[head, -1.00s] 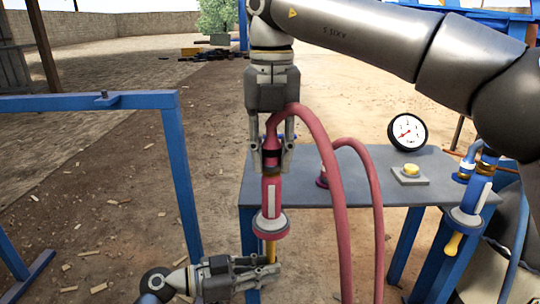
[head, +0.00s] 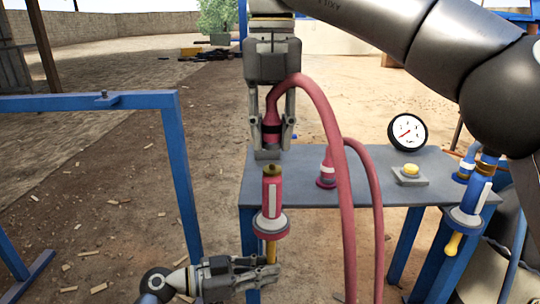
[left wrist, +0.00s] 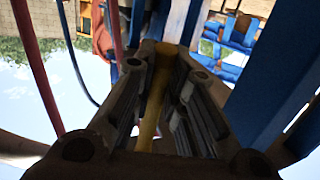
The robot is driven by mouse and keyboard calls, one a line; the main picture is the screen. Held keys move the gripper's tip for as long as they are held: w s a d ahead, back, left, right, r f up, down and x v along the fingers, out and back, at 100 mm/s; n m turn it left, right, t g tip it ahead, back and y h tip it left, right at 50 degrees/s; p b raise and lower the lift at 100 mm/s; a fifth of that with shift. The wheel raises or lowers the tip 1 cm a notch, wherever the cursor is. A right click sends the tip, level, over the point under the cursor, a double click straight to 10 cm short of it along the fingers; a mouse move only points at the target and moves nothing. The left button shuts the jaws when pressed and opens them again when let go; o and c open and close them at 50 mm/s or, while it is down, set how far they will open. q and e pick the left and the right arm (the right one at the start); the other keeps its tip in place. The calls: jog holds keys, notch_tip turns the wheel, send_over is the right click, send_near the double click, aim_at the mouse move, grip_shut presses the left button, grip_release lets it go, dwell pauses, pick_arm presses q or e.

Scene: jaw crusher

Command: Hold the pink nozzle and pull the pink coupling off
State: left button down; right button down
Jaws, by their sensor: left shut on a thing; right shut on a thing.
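The pink nozzle (head: 271,198) stands upright in front of the grey table, with a grey collar, a bare brass fitting (head: 272,170) on top and a yellow stem (head: 271,251) below. My left gripper (head: 270,272) is shut on the yellow stem, which also shows between its fingers in the left wrist view (left wrist: 154,95). The pink coupling (head: 271,122), on the end of a pink hose (head: 325,145), is between the fingers of my right gripper (head: 271,150), which is shut on it. The coupling is above the brass fitting and apart from it.
The grey table (head: 385,165) carries a gauge (head: 407,132), a yellow button (head: 411,170) and another pink fitting (head: 327,170). A blue nozzle (head: 470,205) hangs at its right end. A blue frame (head: 180,170) stands at left.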

jog(key=shift+r, duration=0.95)
pick_arm(q)
jog(key=c, duration=1.4)
grip_release()
